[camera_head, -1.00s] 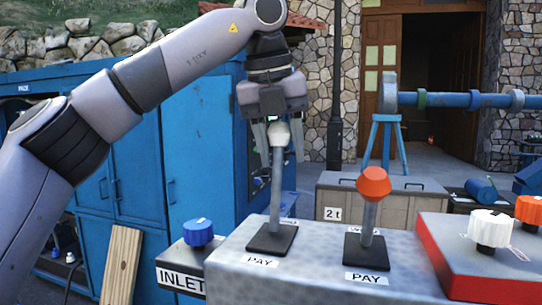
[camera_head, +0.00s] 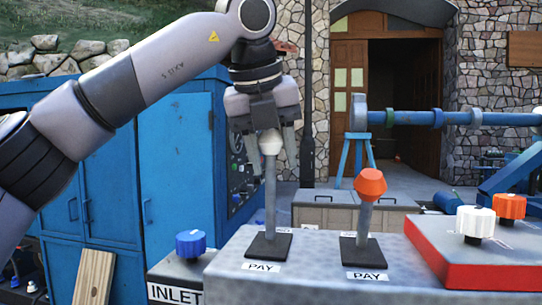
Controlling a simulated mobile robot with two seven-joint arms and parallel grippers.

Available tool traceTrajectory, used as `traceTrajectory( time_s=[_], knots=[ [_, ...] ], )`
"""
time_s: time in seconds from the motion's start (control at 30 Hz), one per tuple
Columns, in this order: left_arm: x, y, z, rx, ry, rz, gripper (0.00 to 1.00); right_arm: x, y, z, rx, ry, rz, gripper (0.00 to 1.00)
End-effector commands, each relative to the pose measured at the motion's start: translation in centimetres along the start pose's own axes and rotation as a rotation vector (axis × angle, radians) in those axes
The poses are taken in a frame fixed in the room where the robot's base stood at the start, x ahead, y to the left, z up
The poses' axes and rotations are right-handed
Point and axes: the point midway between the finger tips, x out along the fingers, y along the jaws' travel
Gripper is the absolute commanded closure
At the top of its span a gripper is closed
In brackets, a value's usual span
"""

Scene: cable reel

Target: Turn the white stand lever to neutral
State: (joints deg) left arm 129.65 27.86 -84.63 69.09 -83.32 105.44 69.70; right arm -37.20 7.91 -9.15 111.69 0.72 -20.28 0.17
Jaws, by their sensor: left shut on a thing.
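The white stand lever (camera_head: 270,185) rises from a black base plate on the grey console (camera_head: 320,252). It stands nearly upright, with a white knob (camera_head: 270,144) on top. My left gripper (camera_head: 270,150) comes down from above, its fingers on either side of the white knob, shut on it. A label reading PAY (camera_head: 261,267) is in front of the lever's base; a label behind the base is mostly hidden. My right gripper is not in view.
An orange-knobbed lever (camera_head: 369,190) stands close to the right on the same console. A red box (camera_head: 485,258) with white and orange knobs is further right. A blue INLET valve knob (camera_head: 190,243) is at left, and blue cabinets (camera_head: 175,165) stand behind.

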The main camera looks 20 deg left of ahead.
Motion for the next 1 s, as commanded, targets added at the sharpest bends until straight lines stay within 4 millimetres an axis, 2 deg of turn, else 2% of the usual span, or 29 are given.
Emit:
traceTrajectory(
  time_s=[0.1,0.13,0.2,0.57,0.9,1.0],
  knots=[
    [0.2,-0.1,-0.1,0.004,0.006,0.002,1.0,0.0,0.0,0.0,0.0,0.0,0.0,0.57],
    [0.2,-0.1,-0.1,0.004,0.006,0.002,0.49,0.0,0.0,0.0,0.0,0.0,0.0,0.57],
    [0.2,-0.1,-0.1,0.004,0.006,0.002,0.31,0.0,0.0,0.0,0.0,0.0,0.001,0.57],
    [-0.5,-0.1,-0.1,0.002,0.002,-0.001,0.31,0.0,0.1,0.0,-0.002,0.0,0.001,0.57],
    [-5.7,-0.2,0.0,0.003,0.002,0.0,0.31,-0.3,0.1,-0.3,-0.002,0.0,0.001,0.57],
    [-6.6,-0.1,-0.1,0.003,0.004,0.001,0.31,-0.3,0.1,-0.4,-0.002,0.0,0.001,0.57]
  ],
)
